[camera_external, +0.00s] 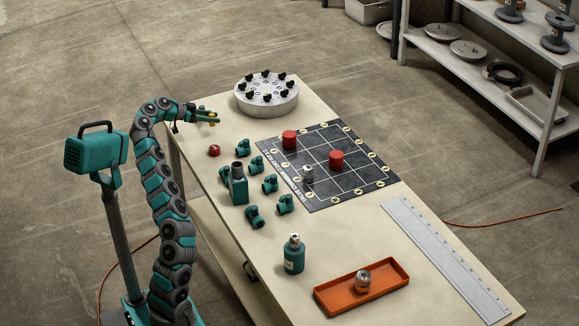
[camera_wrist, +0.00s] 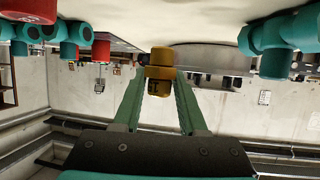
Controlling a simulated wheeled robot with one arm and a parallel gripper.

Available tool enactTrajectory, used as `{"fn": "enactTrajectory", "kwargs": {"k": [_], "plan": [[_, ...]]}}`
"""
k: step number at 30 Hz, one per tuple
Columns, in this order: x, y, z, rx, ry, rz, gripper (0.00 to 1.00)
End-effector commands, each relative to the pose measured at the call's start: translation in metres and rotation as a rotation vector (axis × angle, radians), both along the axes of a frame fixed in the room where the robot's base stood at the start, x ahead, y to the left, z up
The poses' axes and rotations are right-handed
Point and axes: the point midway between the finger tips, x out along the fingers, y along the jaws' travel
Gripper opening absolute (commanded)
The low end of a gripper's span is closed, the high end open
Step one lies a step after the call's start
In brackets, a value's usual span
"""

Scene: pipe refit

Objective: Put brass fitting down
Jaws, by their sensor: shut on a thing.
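My gripper (camera_external: 214,116) is at the far left of the table, near the table's left edge. In the wrist view its two green fingers (camera_wrist: 158,98) are shut on the brass fitting (camera_wrist: 160,72). The fitting is a golden, stepped cylinder held between the fingertips. In the external view only a small golden bit of the fitting (camera_external: 212,120) shows between the fingers. I cannot tell how far the fitting is from the tabletop.
A round grey fixture (camera_external: 267,101) with black knobs stands right of my gripper. A red cap (camera_external: 214,150) and several teal pipe fittings (camera_external: 270,184) lie nearby. A black grid mat (camera_external: 350,190) holds red cylinders (camera_external: 336,159). An orange tray (camera_external: 335,296) and teal bottle (camera_external: 294,256) stand at the near end.

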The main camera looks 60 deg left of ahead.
Motion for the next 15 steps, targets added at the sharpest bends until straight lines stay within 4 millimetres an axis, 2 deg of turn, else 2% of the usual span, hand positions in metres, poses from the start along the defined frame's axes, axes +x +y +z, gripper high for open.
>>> {"fn": "enactTrajectory", "kwargs": {"k": [8, 15], "plan": [[0.0, 0.0, -0.011, 0.003, -0.002, 0.002, 0.0], [0.0, 0.0, -0.034, 0.0, -0.002, 0.0, 0.0]]}}
